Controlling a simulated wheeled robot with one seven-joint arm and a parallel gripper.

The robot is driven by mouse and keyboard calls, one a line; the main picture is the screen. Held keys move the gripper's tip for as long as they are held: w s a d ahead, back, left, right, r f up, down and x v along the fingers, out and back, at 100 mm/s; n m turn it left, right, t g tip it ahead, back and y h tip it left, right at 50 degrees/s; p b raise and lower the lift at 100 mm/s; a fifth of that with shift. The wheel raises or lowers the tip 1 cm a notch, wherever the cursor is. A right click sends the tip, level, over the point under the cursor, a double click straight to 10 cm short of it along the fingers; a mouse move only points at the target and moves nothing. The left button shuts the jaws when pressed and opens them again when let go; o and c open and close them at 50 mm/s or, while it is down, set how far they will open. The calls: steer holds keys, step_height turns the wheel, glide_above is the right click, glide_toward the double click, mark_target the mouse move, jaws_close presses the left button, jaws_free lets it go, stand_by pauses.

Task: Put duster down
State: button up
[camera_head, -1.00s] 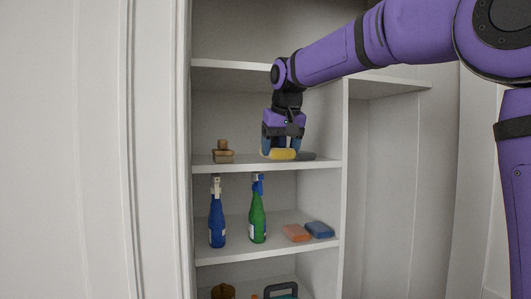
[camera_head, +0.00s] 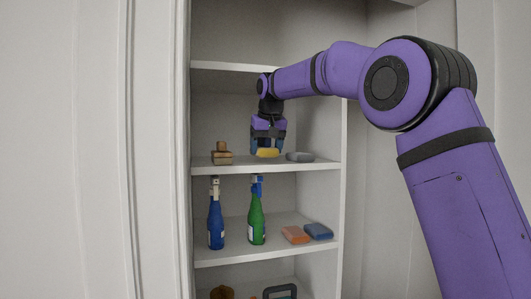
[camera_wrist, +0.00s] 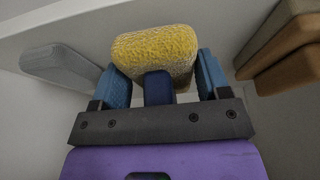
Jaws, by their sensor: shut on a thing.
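The duster has a fuzzy yellow head (camera_head: 267,152) and a dark blue handle (camera_wrist: 158,88). My gripper (camera_head: 267,143) points down over the upper middle shelf (camera_head: 275,166) of the closet and is shut on the duster's handle. In the wrist view the handle lies between the two blue fingers of my gripper (camera_wrist: 160,85), with the yellow head beyond the fingertips. The head is at or just above the shelf board. I cannot tell whether it touches. Part of the handle is hidden by my gripper.
A brown wooden brush-like thing (camera_head: 221,155) stands left on the same shelf, and a grey rounded block (camera_head: 300,157) lies close on the right. The shelf below holds a blue bottle (camera_head: 216,224), a green bottle (camera_head: 257,221), an orange sponge (camera_head: 295,234) and a blue sponge (camera_head: 318,231).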

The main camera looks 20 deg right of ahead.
steer(key=shift+w, duration=0.45)
steer(key=shift+s+f, duration=0.1)
steer(key=shift+f, duration=0.65)
steer(key=shift+f, duration=0.15)
steer(key=o, duration=1)
